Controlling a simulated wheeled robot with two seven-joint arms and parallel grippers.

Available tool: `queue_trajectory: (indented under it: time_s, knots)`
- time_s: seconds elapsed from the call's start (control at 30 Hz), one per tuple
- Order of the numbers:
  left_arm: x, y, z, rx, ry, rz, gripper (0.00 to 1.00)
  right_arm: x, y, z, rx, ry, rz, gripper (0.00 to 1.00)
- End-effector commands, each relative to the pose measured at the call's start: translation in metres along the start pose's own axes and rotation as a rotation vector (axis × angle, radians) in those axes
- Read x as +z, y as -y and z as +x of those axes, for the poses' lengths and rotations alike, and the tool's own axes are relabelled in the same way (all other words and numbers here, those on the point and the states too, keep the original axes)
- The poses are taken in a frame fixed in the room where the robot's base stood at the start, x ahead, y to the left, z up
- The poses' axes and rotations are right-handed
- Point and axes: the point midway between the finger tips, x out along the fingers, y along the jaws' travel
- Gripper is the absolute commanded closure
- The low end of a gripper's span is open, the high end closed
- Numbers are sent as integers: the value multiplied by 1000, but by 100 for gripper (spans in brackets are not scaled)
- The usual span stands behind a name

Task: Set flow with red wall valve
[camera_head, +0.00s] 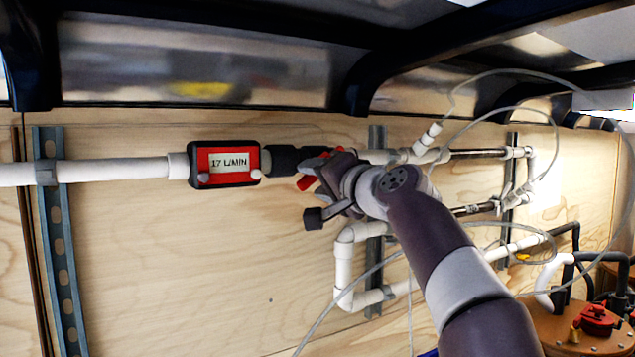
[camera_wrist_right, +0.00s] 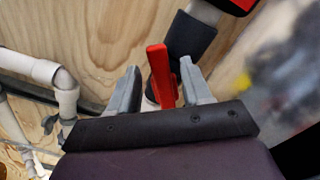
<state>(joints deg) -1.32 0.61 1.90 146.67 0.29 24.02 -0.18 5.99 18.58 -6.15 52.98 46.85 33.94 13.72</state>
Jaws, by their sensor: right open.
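The red wall valve handle (camera_head: 307,182) sits on the white pipe, just right of a black fitting (camera_head: 290,160). My right gripper (camera_head: 322,190) is at the valve and partly covers it in the head view. In the right wrist view the red handle (camera_wrist_right: 160,75) stands between the two grey fingers of my right gripper (camera_wrist_right: 160,92), which are open around it. A gap shows on the handle's left side; the right finger is close to it, and contact cannot be told. A red flow meter (camera_head: 226,163) left of the valve reads 17 L/MIN. My left gripper is not in view.
White pipes (camera_head: 345,265) run along the plywood wall (camera_head: 200,270) below and right of the valve. Thin clear hoses (camera_head: 500,108) loop at the right. A red valve on a brown tank (camera_head: 597,320) stands at the lower right. The wall's lower left is clear.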

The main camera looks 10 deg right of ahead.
Motion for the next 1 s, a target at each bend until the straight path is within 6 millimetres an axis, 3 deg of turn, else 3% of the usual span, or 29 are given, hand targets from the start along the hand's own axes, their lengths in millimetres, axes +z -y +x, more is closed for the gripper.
queue_trajectory:
  time_s: [0.2,0.4,0.5,1.0]
  knots:
    - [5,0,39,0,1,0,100,5,-8,-52,-1,-5,-2,51]
    - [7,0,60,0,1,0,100,4,-6,-101,1,-3,-1,51]
    - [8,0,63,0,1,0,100,2,-4,-115,2,-1,0,51]
    - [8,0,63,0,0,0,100,1,-1,-122,1,1,-1,51]
